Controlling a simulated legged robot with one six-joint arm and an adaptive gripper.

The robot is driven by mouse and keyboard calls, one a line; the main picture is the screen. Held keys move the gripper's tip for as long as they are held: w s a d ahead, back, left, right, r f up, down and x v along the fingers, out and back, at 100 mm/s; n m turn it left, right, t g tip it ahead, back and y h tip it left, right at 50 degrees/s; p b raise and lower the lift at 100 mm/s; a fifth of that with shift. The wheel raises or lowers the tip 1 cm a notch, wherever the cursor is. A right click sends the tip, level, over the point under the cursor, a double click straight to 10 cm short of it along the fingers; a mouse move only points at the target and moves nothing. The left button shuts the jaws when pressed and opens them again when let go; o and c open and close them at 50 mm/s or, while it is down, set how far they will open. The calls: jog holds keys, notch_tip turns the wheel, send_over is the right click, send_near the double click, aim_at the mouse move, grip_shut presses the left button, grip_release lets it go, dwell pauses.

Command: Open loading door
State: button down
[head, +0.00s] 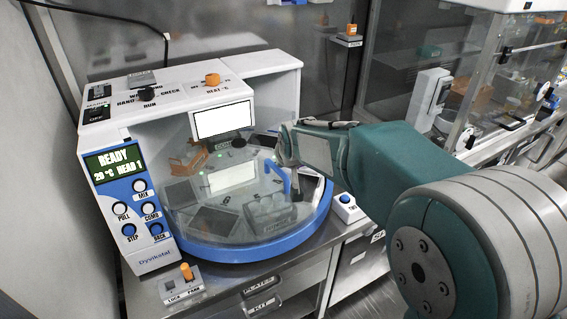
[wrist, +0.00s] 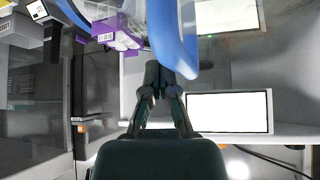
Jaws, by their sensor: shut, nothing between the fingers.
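The white benchtop machine (head: 190,95) has a clear curved loading door (head: 225,205) across its round, blue-rimmed front. A bent blue handle (head: 280,176) stands on the door's right part. The handle also shows large at the top of the wrist view (wrist: 172,35). My gripper (head: 284,152) reaches in from the right, beside the handle. In the wrist view my gripper (wrist: 165,72) has its fingertips together and empty, close to the blue handle. I cannot tell whether they touch it. No clear gap at the door's edge shows.
The display (head: 113,160) reads READY, with push buttons below it. A small white button box (head: 347,208) stands right of the blue rim, and a LOCK/PERM switch box (head: 182,284) stands front left. A glass cabinet (head: 465,70) stands at the right.

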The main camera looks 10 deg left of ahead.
jog(key=shift+s+a, duration=0.15)
jog(key=shift+s, duration=0.2)
dwell(0.3)
